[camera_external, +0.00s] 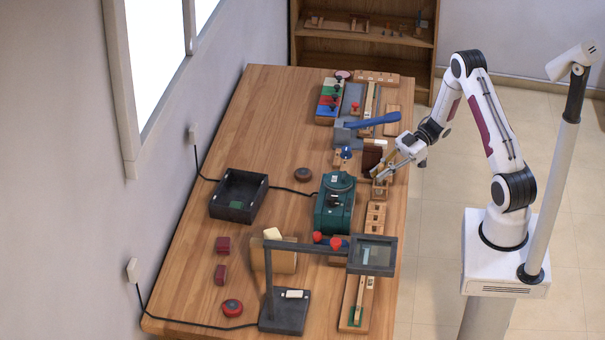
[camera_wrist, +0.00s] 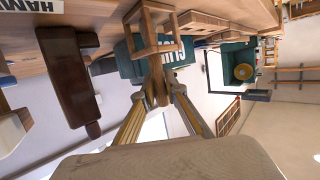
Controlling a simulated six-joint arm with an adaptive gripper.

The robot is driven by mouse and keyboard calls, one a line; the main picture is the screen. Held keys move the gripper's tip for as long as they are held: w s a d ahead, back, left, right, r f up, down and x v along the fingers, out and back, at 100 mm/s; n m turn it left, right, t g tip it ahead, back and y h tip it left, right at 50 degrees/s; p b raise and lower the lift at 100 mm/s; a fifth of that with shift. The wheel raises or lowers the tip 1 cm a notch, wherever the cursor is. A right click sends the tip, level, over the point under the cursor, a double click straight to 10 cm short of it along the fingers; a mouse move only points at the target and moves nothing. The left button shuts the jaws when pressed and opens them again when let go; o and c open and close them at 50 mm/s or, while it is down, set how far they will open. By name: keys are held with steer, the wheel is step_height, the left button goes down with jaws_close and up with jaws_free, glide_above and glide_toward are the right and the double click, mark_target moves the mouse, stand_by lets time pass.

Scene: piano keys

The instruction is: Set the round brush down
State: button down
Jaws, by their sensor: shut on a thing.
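My gripper (camera_external: 383,171) is low over the right side of the workbench, beside a dark brown block. In the wrist view its two fingers (camera_wrist: 158,98) are closed on a short brown wooden piece, which I take to be the round brush (camera_wrist: 157,84). Its bristles cannot be made out, and in the external view it is too small to tell from the fingertips. A small wooden rack (camera_external: 379,190) stands just below the fingertips in the external view. In the wrist view a wooden frame (camera_wrist: 153,48) lies right beyond the held piece; whether they touch is unclear.
The dark brown block (camera_external: 372,154) also shows large in the wrist view (camera_wrist: 70,78). A green machine (camera_external: 334,207) stands left of the gripper. A blue-handled tool (camera_external: 372,121) is behind it. A slotted wooden holder (camera_external: 375,216) is in front. The bench's left middle has bare wood.

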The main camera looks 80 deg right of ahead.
steer(key=shift+r, duration=0.2)
steer(key=shift+r, duration=4.85)
steer(key=shift+r, duration=0.15)
steer(key=shift+r, duration=2.4)
steer(key=w+a, duration=0.2)
steer(key=w, duration=1.1)
steer(key=w+a, duration=0.2)
steer(key=w, duration=1)
steer(key=shift+w+a+f, duration=0.1)
steer(key=shift+w+f, duration=0.05)
steer(key=shift+f, duration=1.3)
steer(key=shift+w+f, duration=0.1)
steer(key=shift+f, duration=1.3)
